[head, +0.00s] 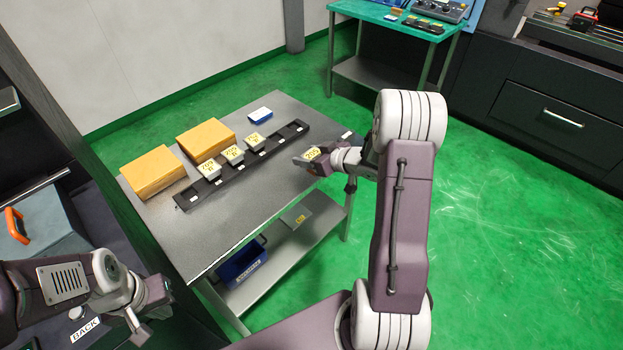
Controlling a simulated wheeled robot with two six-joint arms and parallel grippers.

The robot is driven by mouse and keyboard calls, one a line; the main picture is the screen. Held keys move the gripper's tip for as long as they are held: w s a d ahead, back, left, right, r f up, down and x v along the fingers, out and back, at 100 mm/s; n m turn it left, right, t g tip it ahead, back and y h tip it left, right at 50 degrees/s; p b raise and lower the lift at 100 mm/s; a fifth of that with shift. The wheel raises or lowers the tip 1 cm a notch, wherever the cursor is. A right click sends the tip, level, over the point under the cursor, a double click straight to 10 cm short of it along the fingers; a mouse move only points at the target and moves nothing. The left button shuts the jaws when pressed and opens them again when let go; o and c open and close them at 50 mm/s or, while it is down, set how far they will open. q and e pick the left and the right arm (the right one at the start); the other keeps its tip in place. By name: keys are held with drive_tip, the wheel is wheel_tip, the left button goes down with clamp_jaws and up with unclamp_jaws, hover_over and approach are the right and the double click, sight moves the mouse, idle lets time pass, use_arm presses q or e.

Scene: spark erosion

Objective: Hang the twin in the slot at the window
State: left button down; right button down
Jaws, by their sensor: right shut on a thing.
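My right gripper (318,161) is shut on a small grey block with a yellow label (311,154), above the right edge of the grey table (262,185). The label seems to read 705. A long black rack (196,195) lies on the table, with several similar yellow-labelled blocks (233,154) standing in it; their print is too small to read surely. Empty places show toward the rack's far right end (290,130). My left gripper (139,324) is low at the left, away from the table; its jaws are too unclear to judge. I cannot make out a window.
Two yellow-brown boxes (153,172) and a small blue-and-white block (260,114) lie behind the rack. A blue bin (241,264) sits on the lower shelf. A green table (395,17) stands at the back. The table's front part is clear.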

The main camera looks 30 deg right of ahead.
drive_tip(key=shift+s+r, duration=0.15)
drive_tip(key=shift+r, duration=0.6)
drive_tip(key=shift+w+a+r+b, duration=0.1)
drive_tip(key=shift+w+a+b, duration=0.1)
drive_tip(key=shift+a+b, duration=0.1)
drive_tip(key=b, duration=0.1)
hover_over(284, 170)
wheel_tip(284, 170, down, 7)
wheel_tip(284, 170, down, 4)
drive_tip(key=shift+d+f+b, duration=0.1)
drive_tip(key=shift+b, duration=0.35)
drive_tip(key=shift+c, duration=2.4)
unclamp_jaws()
drive_tip(key=shift+f, duration=0.1)
